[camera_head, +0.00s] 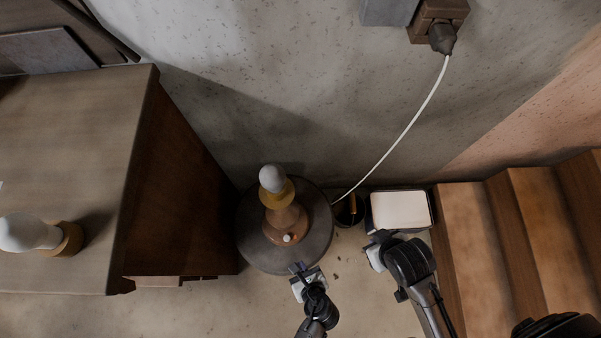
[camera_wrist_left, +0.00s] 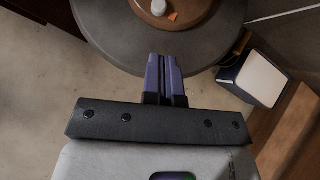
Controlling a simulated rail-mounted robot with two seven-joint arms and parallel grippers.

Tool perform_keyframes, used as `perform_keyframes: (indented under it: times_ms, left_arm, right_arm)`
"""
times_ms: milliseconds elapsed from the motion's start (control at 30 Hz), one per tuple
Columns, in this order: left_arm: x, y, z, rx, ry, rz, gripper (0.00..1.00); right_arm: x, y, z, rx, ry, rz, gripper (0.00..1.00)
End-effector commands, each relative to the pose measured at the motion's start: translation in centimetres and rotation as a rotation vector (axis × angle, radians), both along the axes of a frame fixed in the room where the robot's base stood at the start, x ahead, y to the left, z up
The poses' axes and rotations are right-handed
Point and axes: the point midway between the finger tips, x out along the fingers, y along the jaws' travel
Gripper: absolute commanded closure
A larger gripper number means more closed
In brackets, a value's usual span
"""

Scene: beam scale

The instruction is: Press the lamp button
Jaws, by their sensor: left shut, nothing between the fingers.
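The lamp (camera_head: 283,217) has a white bulb, a gold collar and a brown base. It stands upright on a dark round table (camera_head: 258,256). The small white button (camera_head: 288,238) is on the front of the lamp base, with an orange mark beside it. In the left wrist view the button (camera_wrist_left: 158,8) shows at the top edge. My left gripper (camera_head: 298,268) is at the table's front edge, apart from the button. Its fingers (camera_wrist_left: 163,78) are shut and empty, pointing toward the lamp base. My right gripper (camera_head: 375,241) is to the right, near a white-topped box; its fingers are unclear.
A wooden cabinet (camera_head: 185,180) stands at left, with another bulb lamp (camera_head: 30,233) on top. The white-topped box (camera_head: 400,211) and wooden steps (camera_head: 480,240) are at right. A white cable (camera_head: 412,120) runs from a wall socket (camera_head: 438,18) down behind the table.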

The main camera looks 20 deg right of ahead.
Motion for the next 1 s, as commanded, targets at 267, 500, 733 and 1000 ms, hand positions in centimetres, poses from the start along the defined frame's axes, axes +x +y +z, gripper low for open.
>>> perform_keyframes:
  times_ms: [267,500,733,1000]
  left_arm:
    - [3.9,0.7,-3.9,0.001,-0.003,0.001,1.0]
    - [6.7,1.1,-6.6,-0.001,-0.001,0.002,1.0]
    - [8.3,1.5,-8.1,-0.001,-0.001,0.001,1.0]
    - [8.9,1.6,-8.6,-0.001,-0.001,0.001,1.0]
  right_arm:
    - [0.1,-0.2,-1.7,-0.005,-0.002,0.004,1.0]
    - [0.1,-0.1,-3.0,-0.005,-0.003,0.003,1.0]
    - [0.1,-0.1,-3.7,-0.002,-0.003,0.001,1.0]
    - [0.1,0.1,-3.9,0.003,-0.004,-0.002,1.0]
